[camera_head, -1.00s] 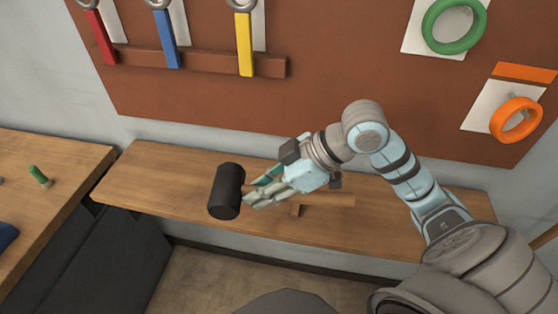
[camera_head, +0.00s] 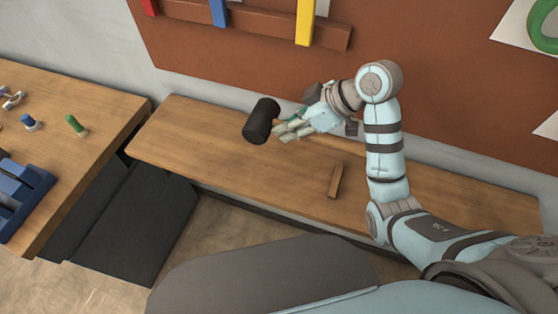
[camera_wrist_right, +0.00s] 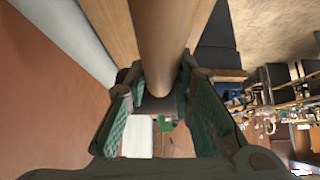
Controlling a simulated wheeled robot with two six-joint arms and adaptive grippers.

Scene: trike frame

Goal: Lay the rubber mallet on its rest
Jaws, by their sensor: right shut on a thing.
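The mallet's black head (camera_head: 261,121) shows in the head view just left of my right gripper (camera_head: 291,129). The gripper is shut on the mallet's wooden handle and holds it above the bench. In the wrist view the round handle (camera_wrist_right: 160,40) runs between the fingers of the right gripper (camera_wrist_right: 160,92), with part of the dark head (camera_wrist_right: 160,106) beyond them. In the head view the handle is mostly hidden by the hand. A small wooden block (camera_head: 335,181), which looks like the rest, stands on the bench, below and right of the gripper. My left gripper is out of view.
The long wooden bench (camera_head: 230,165) is mostly clear. A second table (camera_head: 100,130) at the left holds a green peg (camera_head: 76,126), a blue peg (camera_head: 30,123) and a blue holder (camera_head: 22,190). A brown tool board (camera_head: 420,80) stands behind the bench.

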